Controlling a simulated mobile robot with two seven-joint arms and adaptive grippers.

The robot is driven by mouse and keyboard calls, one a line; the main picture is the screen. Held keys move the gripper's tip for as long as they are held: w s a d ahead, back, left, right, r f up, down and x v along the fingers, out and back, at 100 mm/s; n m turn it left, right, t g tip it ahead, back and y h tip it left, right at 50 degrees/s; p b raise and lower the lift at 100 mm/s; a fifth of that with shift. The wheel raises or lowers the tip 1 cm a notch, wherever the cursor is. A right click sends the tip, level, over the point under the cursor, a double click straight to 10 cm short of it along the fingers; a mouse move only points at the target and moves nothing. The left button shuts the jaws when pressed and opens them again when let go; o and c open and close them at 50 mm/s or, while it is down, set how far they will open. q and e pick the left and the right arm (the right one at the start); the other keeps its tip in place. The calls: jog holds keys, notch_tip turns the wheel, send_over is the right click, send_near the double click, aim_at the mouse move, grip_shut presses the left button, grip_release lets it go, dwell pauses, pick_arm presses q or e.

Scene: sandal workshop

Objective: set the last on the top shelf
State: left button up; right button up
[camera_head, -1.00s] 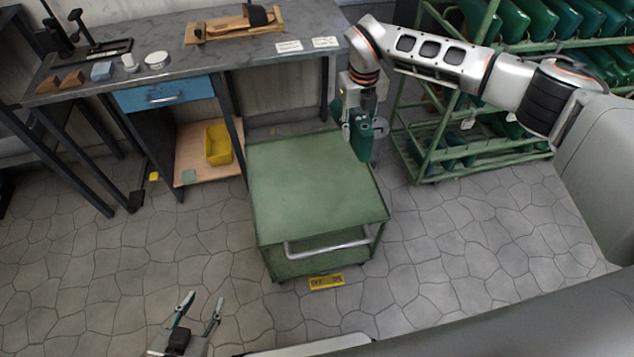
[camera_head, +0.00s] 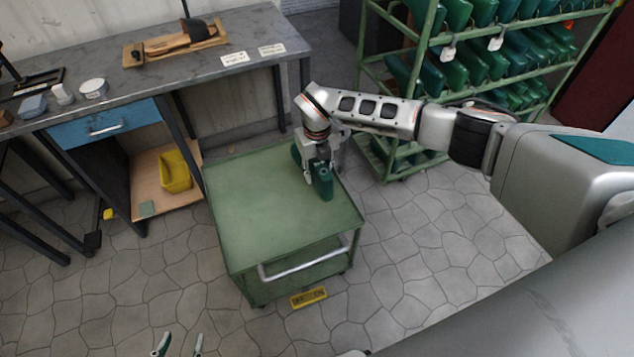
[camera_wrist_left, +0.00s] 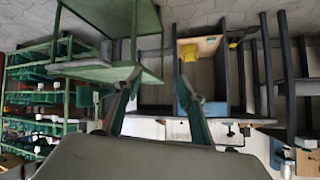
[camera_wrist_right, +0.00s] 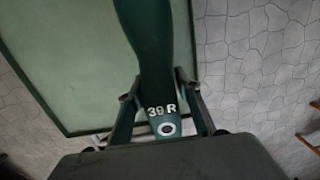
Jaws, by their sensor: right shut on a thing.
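The last is a dark green foot form (camera_head: 322,184) held in my right gripper (camera_head: 314,166) over the far right part of the green cart. In the right wrist view the last (camera_wrist_right: 158,60) stands between the two fingers and bears the mark "39 R". My right gripper (camera_wrist_right: 160,108) is shut on it. The green shelf rack (camera_head: 430,75) stands beyond my right arm, with rows of green lasts on its levels; the rack's top is cut off by the picture's edge. My left gripper (camera_head: 178,345) is low in the head view, open and empty, its fingertips (camera_wrist_left: 160,92) apart in the left wrist view.
The green cart (camera_head: 250,215) has a bare top and a front handle. A grey workbench (camera_head: 225,50) with a blue drawer (camera_head: 105,124) stands at left. A yellow bin (camera_head: 175,172) sits on its lower shelf. Stone floor is free right of the cart.

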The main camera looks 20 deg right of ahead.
notch_tip(320, 180, down, 5)
jog(key=shift+s+b, duration=0.1)
jog(key=shift+b, duration=0.7)
jog(key=shift+f, duration=0.35)
jog(key=shift+w+r, duration=0.2)
jog(key=shift+r, duration=0.05)
jog(key=shift+f, duration=0.25)
jog(key=o, duration=1.1)
pick_arm(q)
jog(key=shift+w+d+f, duration=0.1)
jog(key=shift+d+f, duration=0.05)
jog(key=shift+d, duration=0.05)
